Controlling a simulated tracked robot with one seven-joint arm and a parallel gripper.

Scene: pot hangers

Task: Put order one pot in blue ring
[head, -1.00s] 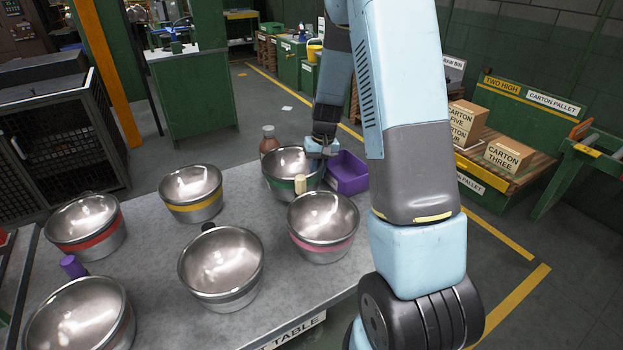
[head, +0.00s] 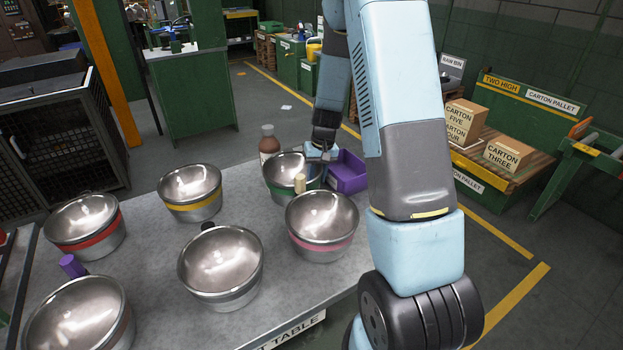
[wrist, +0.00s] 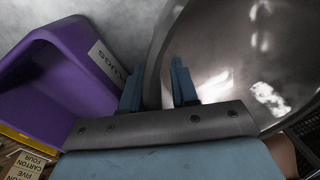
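Several shiny metal pots with coloured bands stand on the grey table. My gripper (head: 318,155) is at the right rim of the green-banded pot (head: 279,171), beside a purple bin. In the wrist view, my two blue fingers (wrist: 157,88) stand apart, one on each side of this pot's rim (wrist: 152,62). A gap shows between the fingers and I cannot see them clamped on the rim. No order mark is readable on any pot. I see no blue ring in either view.
A pink-banded pot (head: 321,226) with a pale handle stands just in front. Yellow-banded (head: 191,192) and red-banded (head: 86,226) pots stand left. The purple bin (head: 348,172) is close on the right. A brown bottle (head: 269,143) stands behind the green-banded pot.

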